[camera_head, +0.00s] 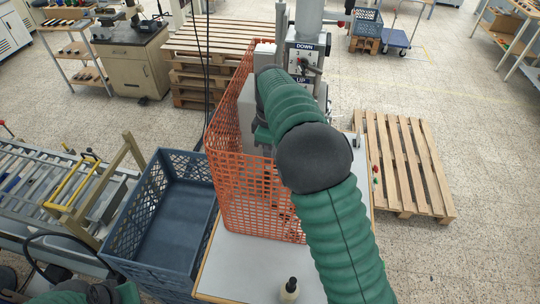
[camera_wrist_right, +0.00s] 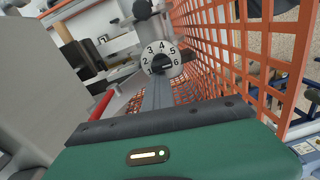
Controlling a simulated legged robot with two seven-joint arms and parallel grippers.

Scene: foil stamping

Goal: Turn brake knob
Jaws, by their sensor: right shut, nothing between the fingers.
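A round white dial (camera_wrist_right: 162,60) with black numbers and a dark pointer knob at its centre shows in the right wrist view. It sits on a grey machine part. My right gripper (camera_wrist_right: 158,80) is shut and empty, its grey fingers pointing at the dial. The fingertips overlap the dial's lower edge in the picture; I cannot tell if they touch. In the head view, a panel (camera_head: 305,48) marked DOWN and UP stands on the machine beyond my right arm, which hides most of the gripper. Only part of my left arm shows at the lower left; its gripper is not visible.
An orange mesh guard (camera_head: 230,165) stands left of my right arm, close beside the fingers in the wrist view. A blue crate (camera_head: 150,265) is left of the grey worktable (camera_head: 240,270). A small bottle (camera_head: 289,290) stands near the table's front. A pallet (camera_head: 440,195) lies right.

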